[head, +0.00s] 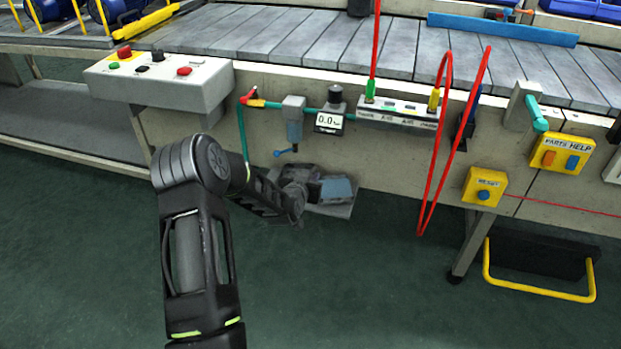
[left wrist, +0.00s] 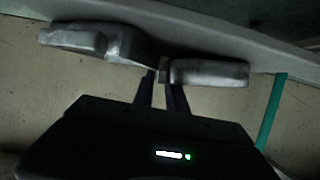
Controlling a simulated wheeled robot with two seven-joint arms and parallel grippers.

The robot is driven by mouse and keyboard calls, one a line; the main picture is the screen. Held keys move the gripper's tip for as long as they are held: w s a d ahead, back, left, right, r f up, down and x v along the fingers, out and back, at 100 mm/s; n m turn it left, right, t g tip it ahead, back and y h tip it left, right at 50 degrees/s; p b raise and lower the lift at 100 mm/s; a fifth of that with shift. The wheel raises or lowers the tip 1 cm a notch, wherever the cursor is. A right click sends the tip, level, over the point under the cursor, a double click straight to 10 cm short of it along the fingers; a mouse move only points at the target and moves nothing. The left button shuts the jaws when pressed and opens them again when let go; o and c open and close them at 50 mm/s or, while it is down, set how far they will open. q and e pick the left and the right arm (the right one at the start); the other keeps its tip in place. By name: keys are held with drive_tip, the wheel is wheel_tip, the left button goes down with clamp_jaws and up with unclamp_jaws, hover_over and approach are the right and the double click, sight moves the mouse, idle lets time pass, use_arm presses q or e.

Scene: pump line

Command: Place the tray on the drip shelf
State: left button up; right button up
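A light grey flat piece (head: 335,209) with an angled edge shows low by the machine's front in the head view. I cannot tell whether it is the drip shelf or the tray. A blue-grey thing (head: 337,189) shows on or above it, with darker grey shapes beside it. My left gripper (head: 296,197) is at its left side, partly merged with these shapes. In the left wrist view, two dark fingers (left wrist: 161,82) come close together between two metallic grey pieces, below a long pale grey edge (left wrist: 200,25). Any grip on that edge is unclear. My right gripper is out of view.
A regulator (head: 293,118) with a blue lever and a gauge (head: 329,122) sit above. A teal hose (left wrist: 270,115) runs beside my left gripper. Red hoses (head: 440,150) hang to the right. A grey control box (head: 160,80) juts out left. Green floor is open in front.

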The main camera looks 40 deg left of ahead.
use_arm(q)
drive_tip(key=o, duration=0.3)
drive_tip(key=shift+s+d+f, duration=0.2)
drive_tip(key=shift+s+f, duration=0.1)
drive_tip(key=shift+f, duration=0.45)
drive_tip(key=shift+o, duration=0.2)
drive_tip(key=shift+r, duration=0.1)
drive_tip(key=shift+w+d+r+p, duration=0.1)
drive_tip(key=shift+r+p, duration=0.4)
drive_tip(key=shift+p, duration=0.15)
drive_tip(key=shift+s+d+r, duration=0.1)
drive_tip(key=shift+s+r, duration=0.15)
drive_tip(key=p+v, duration=0.2)
drive_tip(key=v, duration=0.9)
drive_tip(key=shift+a+r+p, duration=0.2)
drive_tip(key=shift+r+p, duration=0.1)
drive_tip(key=shift+d, duration=0.1)
